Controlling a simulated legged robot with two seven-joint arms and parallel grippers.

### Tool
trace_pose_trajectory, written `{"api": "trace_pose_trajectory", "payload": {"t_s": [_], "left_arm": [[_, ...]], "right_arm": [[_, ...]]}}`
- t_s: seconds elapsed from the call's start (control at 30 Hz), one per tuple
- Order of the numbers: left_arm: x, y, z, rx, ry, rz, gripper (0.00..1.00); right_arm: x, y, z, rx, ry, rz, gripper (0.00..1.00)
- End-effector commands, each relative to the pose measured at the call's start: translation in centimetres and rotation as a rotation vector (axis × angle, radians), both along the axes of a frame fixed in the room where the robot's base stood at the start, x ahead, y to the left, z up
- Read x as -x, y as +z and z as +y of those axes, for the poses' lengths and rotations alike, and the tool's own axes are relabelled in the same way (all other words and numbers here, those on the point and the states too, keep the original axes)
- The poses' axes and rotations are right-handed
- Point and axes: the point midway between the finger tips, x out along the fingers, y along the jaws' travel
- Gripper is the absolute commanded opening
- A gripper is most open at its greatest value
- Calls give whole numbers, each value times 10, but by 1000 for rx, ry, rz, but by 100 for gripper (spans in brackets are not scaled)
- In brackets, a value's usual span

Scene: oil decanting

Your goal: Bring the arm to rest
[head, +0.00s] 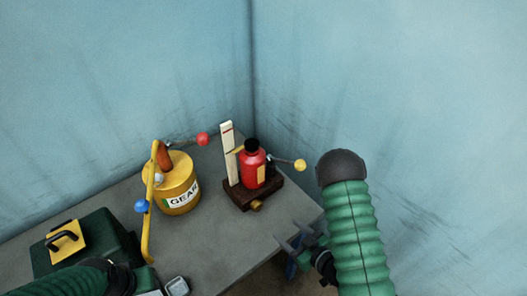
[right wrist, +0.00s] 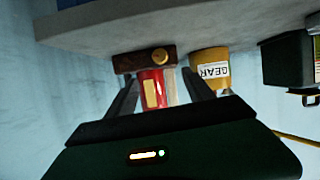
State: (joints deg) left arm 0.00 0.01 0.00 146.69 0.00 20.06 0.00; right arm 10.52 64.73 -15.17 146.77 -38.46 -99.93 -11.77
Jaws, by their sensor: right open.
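My right gripper (head: 289,235) is open and empty, off the table's right front edge in the head view. In the right wrist view its two dark fingers (right wrist: 161,76) stand apart with nothing gripped. The red bottle (head: 251,170) with a black cap stands upright on a dark wooden stand, apart from the gripper; it also shows beyond the fingers in the right wrist view (right wrist: 151,88). My right arm's green sleeve hangs at the right of the head view.
The grey table (head: 222,245) holds a yellow GEAR can (head: 178,190), a white gauge strip (head: 228,155), and levers with red (head: 202,139), yellow (head: 300,165) and blue (head: 141,206) knobs. A dark green box (head: 100,235) stands at left. Blue walls close the back and right.

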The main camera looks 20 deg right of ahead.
Motion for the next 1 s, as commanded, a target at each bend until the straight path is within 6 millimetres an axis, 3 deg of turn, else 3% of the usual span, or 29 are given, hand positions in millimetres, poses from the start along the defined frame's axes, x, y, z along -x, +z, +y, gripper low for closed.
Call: {"api": "trace_pose_trajectory", "payload": {"t_s": [0.17, 0.3, 0.37, 0.47, 0.7, 0.83, 1.0], "left_arm": [[0, 0, 0, 0, 0, 0, 36], [0, 0, 0, 0, 0, 0, 36], [0, 0, 0, 0, 0, 0, 36], [0, 0, 0, 0, 0, 0, 36], [0, 0, 0, 0, 0, 0, 36], [0, 0, 0, 0, 0, 0, 36], [0, 0, 0, 0, 0, 0, 36]], "right_arm": [[-15, 0, -3, 59, -11, 63, 61], [-35, 7, -17, 162, -85, 243, 61], [-36, 16, -22, 190, -134, 338, 61], [-24, 36, -24, 202, -222, 503, 61], [44, 91, 7, 129, -342, 849, 61], [66, 103, 18, 106, -353, 933, 61], [70, 103, 19, 104, -354, 948, 61]]}}
